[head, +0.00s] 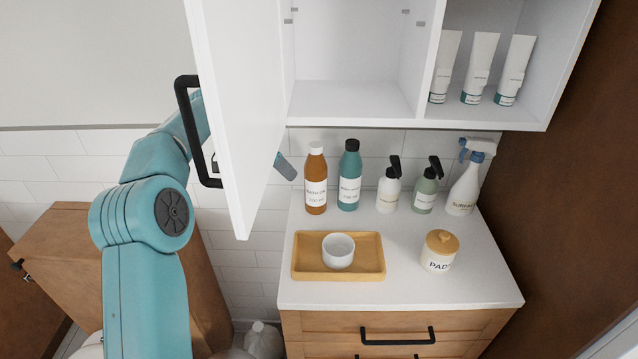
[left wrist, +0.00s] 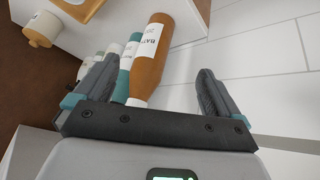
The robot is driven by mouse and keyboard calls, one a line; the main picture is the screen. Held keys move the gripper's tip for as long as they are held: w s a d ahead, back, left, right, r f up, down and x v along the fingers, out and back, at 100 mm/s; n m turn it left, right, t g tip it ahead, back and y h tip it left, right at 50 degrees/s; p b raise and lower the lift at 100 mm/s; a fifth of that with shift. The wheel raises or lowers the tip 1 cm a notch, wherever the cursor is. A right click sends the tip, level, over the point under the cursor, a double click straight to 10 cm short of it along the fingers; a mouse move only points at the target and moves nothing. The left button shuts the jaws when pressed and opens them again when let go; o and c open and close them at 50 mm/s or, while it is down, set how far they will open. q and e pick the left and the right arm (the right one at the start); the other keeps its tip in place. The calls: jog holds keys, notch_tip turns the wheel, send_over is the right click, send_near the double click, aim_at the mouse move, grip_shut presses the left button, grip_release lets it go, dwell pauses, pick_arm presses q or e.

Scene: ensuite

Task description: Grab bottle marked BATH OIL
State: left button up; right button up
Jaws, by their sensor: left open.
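The BATH OIL bottle (head: 316,180) is amber-brown with a white cap and white label. It stands upright at the left end of the back row on the white counter. In the left wrist view the amber bottle (left wrist: 151,62) appears slanted, in the gap between the fingers, its label partly readable. My left gripper (left wrist: 157,75) is open and empty, with the bottle seemingly beyond its fingers; I cannot tell the exact distance. In the head view only a grey fingertip of the left gripper (head: 286,166) shows, left of the bottle; the open cabinet door hides the rest.
A teal bottle (head: 349,178) stands close right of the amber one, then pump bottles and a spray bottle (head: 464,190). A wooden tray (head: 300,268) with a white cup and a PADS jar (head: 438,257) sit in front. The open cabinet door (head: 240,110) hangs beside my left arm.

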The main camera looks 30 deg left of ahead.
aim_at(307, 163)
pick_arm(q)
jog(key=w+d, duration=0.1)
jog(key=w+d+p, duration=0.1)
jog(key=w, duration=0.1)
jog(key=w+p, duration=0.1)
jog(key=shift+w+d, duration=0.4)
jog(key=shift+w+d+r, duration=0.1)
jog(key=shift+w, duration=0.1)
jog(key=p+x, duration=0.1)
jog(key=x, duration=0.4)
jog(key=shift+w+d, duration=0.2)
jog(key=shift+w, duration=0.2)
jog(key=shift+s, duration=0.2)
